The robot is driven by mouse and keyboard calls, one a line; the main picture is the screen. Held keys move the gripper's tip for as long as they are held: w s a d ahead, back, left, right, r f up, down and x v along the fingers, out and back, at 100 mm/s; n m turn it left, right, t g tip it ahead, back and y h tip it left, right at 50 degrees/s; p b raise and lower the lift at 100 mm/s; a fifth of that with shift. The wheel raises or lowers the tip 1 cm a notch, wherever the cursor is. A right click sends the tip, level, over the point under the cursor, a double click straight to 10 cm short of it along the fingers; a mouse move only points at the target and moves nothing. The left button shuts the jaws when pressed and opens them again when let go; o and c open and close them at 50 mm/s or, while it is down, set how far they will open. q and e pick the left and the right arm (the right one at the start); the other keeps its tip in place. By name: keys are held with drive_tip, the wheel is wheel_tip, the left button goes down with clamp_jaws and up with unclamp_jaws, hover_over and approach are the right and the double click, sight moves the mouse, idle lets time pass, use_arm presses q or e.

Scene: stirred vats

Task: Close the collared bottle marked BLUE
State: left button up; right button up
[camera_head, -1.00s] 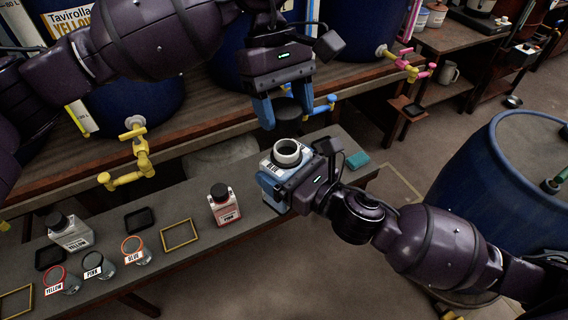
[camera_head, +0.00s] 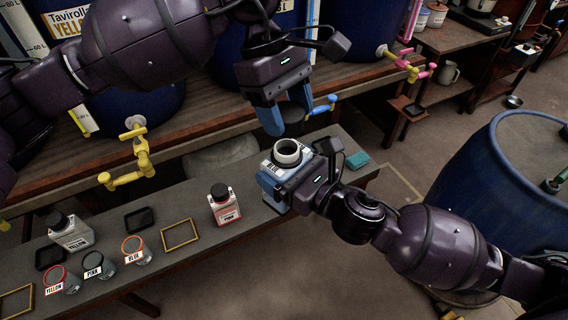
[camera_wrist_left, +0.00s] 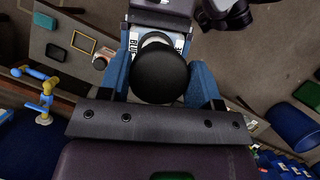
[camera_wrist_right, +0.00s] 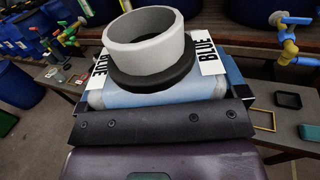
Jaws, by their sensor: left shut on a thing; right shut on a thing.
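The collared bottle marked BLUE (camera_head: 273,174) is upright near the right end of the narrow bench, its pale neck open at the top with a black collar around it. The neck (camera_wrist_right: 146,45) and BLUE labels fill much of the right wrist view. My right gripper (camera_head: 281,190) is shut on the bottle's body. My left gripper (camera_head: 290,119) is shut on a round black cap (camera_wrist_left: 160,74), held above the bottle and apart from its neck in the head view. In the left wrist view the cap hides part of the bottle.
A PINK bottle (camera_head: 223,205) and a YELLOW bottle (camera_head: 71,232), both with black caps, stand on the bench (camera_head: 180,272). Several labelled jars stand at its left. An empty yellow frame (camera_head: 179,235) lies nearby. A blue tap (camera_head: 325,104) juts out behind the left gripper.

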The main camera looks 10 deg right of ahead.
sight(290, 149)
use_arm(q)
drive_tip(key=shift+f, duration=1.5)
drive_tip(key=shift+f, duration=0.1)
drive_tip(key=shift+f, duration=0.8)
drive_tip(key=shift+f, duration=0.6)
drive_tip(key=o, duration=1.1)
drive_tip(key=shift+c, duration=0.2)
drive_tip(key=v, duration=1.2)
drive_tip(key=shift+s+f, duration=0.1)
